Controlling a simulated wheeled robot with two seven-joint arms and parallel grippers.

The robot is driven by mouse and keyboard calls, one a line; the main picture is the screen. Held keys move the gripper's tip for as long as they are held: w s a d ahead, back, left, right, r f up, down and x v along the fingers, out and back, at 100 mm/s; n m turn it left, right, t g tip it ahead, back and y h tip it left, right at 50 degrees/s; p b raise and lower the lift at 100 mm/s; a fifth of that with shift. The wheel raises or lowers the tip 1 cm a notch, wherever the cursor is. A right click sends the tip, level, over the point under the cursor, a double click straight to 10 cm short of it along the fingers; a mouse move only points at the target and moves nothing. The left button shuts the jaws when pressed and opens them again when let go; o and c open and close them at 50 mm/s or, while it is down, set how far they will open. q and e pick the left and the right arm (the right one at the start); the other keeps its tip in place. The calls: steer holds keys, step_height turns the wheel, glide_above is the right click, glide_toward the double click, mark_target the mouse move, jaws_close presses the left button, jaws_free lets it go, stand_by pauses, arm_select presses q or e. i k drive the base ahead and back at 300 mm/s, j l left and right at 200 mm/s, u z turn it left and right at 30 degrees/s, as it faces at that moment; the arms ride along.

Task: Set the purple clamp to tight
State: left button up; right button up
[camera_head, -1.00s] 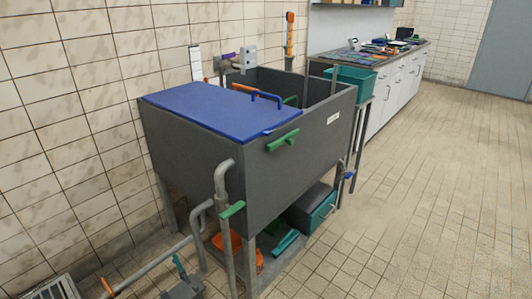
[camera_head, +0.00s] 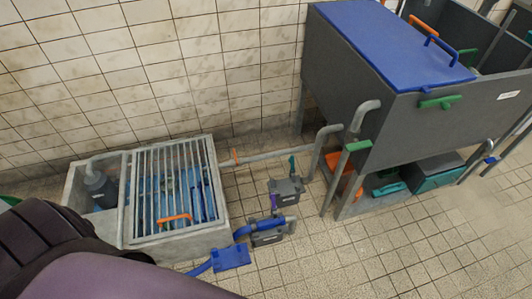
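A small purple part (camera_head: 273,201) stands upright between two dark grey pump-like boxes on the floor, at the blue hose. It is likely the purple clamp, but it is too small to tell how it is set. The rear grey box (camera_head: 286,190) has a teal lever (camera_head: 292,165) on it. The front grey box (camera_head: 267,233) has a blue hose (camera_head: 258,226) along its top. Neither gripper shows in the head view. A large dark shape covers the lower left corner and hides the floor there.
A concrete sump (camera_head: 172,242) with a metal grate and an orange handle (camera_head: 175,217) stands at left. A grey pipe (camera_head: 270,156) runs from it to the tank (camera_head: 385,125) with a blue lid. A blue piece (camera_head: 231,257) lies in front. Tiled floor is open at lower right.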

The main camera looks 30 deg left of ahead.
mark_target(272, 197)
steer(key=u, duration=0.75)
steer(key=i+j+u, duration=0.1)
steer(key=i+u, duration=0.15)
steer(key=i, duration=0.45)
